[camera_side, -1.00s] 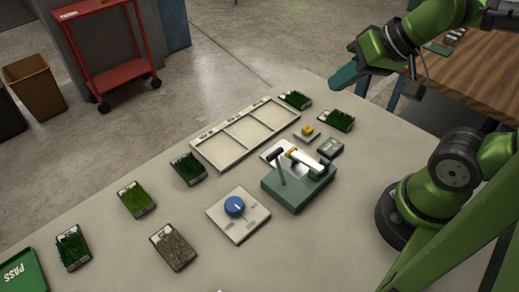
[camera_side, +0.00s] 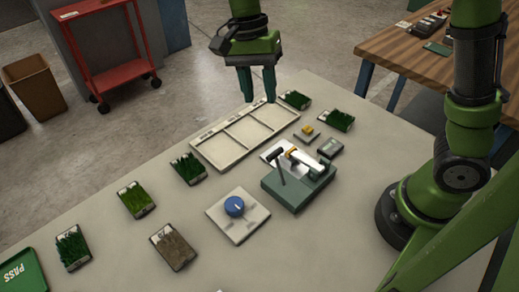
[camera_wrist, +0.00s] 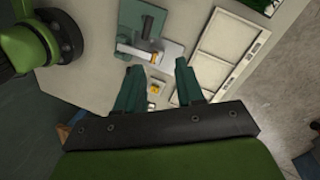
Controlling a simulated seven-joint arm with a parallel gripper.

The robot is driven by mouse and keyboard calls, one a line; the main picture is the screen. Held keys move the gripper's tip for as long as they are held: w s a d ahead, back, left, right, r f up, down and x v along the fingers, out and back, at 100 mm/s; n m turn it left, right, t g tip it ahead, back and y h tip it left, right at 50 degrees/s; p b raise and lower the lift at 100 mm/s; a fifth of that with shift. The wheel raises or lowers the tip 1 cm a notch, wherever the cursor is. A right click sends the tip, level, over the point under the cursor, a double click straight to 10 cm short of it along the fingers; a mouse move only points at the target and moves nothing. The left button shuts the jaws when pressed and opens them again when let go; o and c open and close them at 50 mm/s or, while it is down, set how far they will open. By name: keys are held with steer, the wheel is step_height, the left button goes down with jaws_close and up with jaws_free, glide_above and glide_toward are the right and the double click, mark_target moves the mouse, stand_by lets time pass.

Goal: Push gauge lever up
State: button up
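The gauge (camera_side: 298,190) is a green block near the right of the table, with a metal plate and a white and yellow cylinder on top. Its lever (camera_side: 281,164) is a grey rod with a black knob, standing up at a tilt from the near left side. In the wrist view the gauge (camera_wrist: 130,20) is at the top, beyond my fingers, and the lever is hard to make out. My gripper (camera_side: 257,100) is in the air above the far end of the white tray, apart from the gauge. Its two green fingers (camera_wrist: 158,72) are spread with nothing between them.
A three-part white tray (camera_side: 222,158) lies empty behind the gauge. A blue knob on a plate (camera_side: 235,207) is left of the gauge. A yellow button (camera_side: 307,130) and a small grey device (camera_side: 331,147) sit behind it. Several turf samples (camera_side: 188,168) and a green PASS tray (camera_side: 22,274) are around.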

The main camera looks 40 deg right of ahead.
mark_target(274, 152)
steer(key=s+f+m, duration=0.2)
steer(key=f, duration=0.2)
steer(key=s+f+m+g, duration=0.1)
steer(key=s+f, duration=0.1)
steer(key=f, duration=0.3)
steer(key=s+a+f+m, duration=0.1)
steer(key=f+m, duration=0.1)
steer(key=f, duration=0.2)
steer(key=shift+s+f+m, duration=0.3)
steer(key=shift+s, duration=0.1)
jaws_close()
